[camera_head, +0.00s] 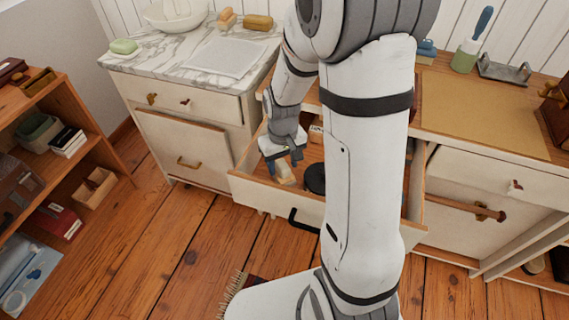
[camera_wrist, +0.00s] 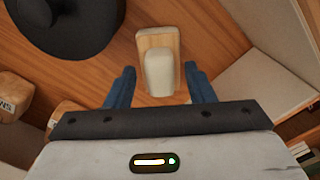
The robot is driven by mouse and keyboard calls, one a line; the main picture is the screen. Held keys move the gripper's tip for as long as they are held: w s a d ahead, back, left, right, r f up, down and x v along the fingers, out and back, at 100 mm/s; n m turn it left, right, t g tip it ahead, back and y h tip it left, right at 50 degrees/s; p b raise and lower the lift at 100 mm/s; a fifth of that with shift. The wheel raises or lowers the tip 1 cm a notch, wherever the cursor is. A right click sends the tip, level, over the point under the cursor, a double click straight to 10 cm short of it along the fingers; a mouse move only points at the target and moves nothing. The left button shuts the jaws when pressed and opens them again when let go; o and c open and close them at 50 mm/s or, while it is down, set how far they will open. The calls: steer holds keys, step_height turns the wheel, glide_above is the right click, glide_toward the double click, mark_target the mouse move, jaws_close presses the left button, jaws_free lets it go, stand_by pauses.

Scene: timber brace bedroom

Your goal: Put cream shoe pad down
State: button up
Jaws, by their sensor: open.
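The cream shoe pad (camera_wrist: 159,73) is a pale rounded block on a wooden back (camera_wrist: 157,37). It lies on the wooden floor of the open drawer, and it also shows in the head view (camera_head: 285,173). My gripper (camera_wrist: 157,80) is open, with its two blue fingers apart on either side of the pad's near end. I cannot tell whether the fingers touch it. In the head view my gripper (camera_head: 283,158) is low inside the drawer (camera_head: 275,197), near its left end.
A dark round object (camera_wrist: 65,30) lies in the drawer left of the pad, with wooden blocks (camera_wrist: 14,97) nearby. The drawer wall (camera_wrist: 265,85) is close on the right. A marble-topped cabinet (camera_head: 190,62) stands left, and a shelf (camera_head: 65,150) stands further left.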

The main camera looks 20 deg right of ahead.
step_height(320, 180, up, 11)
steer(key=p, duration=0.2)
steer(key=shift+r, duration=0.1)
stand_by(0.4)
step_height(320, 180, up, 10)
steer(key=t+p, duration=0.1)
steer(key=p, duration=0.5)
glide_above(283, 165)
steer(key=s, duration=0.5)
steer(key=s+r+m+t+p, duration=0.1)
steer(key=s+r+p, duration=0.4)
steer(key=s+r, duration=0.3)
steer(key=shift+s+r+m+t+p, duration=0.3)
steer(key=shift+r+m+p, duration=0.1)
steer(key=shift+r, duration=0.35)
steer(key=shift+w, duration=0.1)
steer(key=shift+c, duration=0.2)
